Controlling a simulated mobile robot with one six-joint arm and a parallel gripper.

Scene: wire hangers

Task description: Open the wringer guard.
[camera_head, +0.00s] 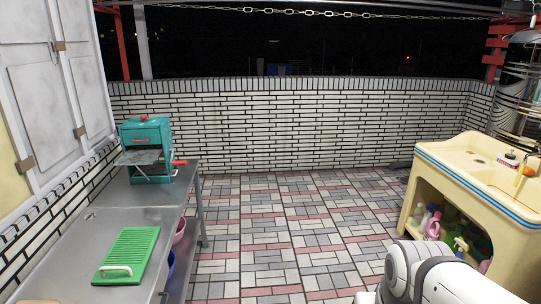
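A teal wringer (146,132) stands at the far end of the metal table on the left. It has a red knob on top and a red handle (179,163) at its right side. A grey flat plate (139,157) sticks out at its front. I cannot tell which part is the guard or how far open it stands. White links of my arm show at the bottom right, far from the wringer. My gripper is not in view.
A green washboard (128,254) with a white handle lies on the near part of the metal table (97,214). A pink basin (179,231) and a blue one (171,265) sit below. A cream sink (465,165) with bottles stands at right. The tiled floor between is clear.

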